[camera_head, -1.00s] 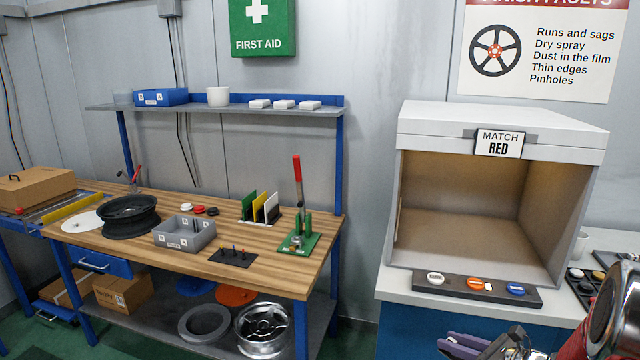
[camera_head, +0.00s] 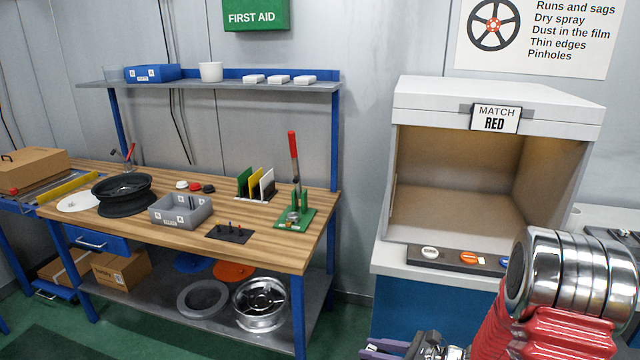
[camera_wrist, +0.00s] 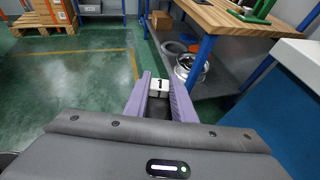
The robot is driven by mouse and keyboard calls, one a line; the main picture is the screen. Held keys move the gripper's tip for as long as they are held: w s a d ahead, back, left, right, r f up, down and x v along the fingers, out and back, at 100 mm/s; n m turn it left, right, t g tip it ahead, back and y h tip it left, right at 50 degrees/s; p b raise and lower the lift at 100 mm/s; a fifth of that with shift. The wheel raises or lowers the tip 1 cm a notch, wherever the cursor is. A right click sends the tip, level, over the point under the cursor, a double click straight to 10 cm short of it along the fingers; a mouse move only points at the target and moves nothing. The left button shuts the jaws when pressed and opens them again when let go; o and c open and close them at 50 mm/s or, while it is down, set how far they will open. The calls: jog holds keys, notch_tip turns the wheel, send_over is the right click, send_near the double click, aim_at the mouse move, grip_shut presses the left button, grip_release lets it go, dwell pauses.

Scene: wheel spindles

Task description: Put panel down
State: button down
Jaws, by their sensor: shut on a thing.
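My gripper (camera_wrist: 160,78) has two purple fingers, which point away over the green floor in the wrist view. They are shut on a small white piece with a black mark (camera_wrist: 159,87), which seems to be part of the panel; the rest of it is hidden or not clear. In the head view my gripper (camera_head: 378,348) shows only at the bottom edge, in front of the blue cabinet, and what it holds cannot be made out there. A rack on the workbench holds upright green, yellow and white panels (camera_head: 256,184).
The workbench (camera_head: 200,235) bears a grey bin (camera_head: 181,213), a wheel rim (camera_head: 123,194) and a green press (camera_head: 295,215). A light booth (camera_head: 450,210) labelled MATCH RED stands at right, with a dark button strip (camera_head: 447,255) before it. The floor (camera_wrist: 75,75) is open at left.

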jog(key=shift+w+a+r+m+t+h, duration=0.2)
jog(key=shift+w+a+m+t+h, duration=0.15)
jog(key=shift+m+t, duration=0.3)
jog(key=shift+a+m+t+h, duration=0.1)
jog(key=shift+m+t+h, duration=0.55)
jog(key=shift+m+h, duration=0.1)
jog(key=shift+s+d+f+m+t+h, duration=0.1)
jog(key=shift+s+d+m+t+h, duration=0.15)
jog(key=shift+m+h, duration=0.3)
jog(key=shift+s+d+f+m+t+h, duration=0.1)
jog(key=shift+d+m+t+h, duration=0.1)
jog(key=shift+m+t+h, duration=0.25)
jog(key=shift+a, duration=0.1)
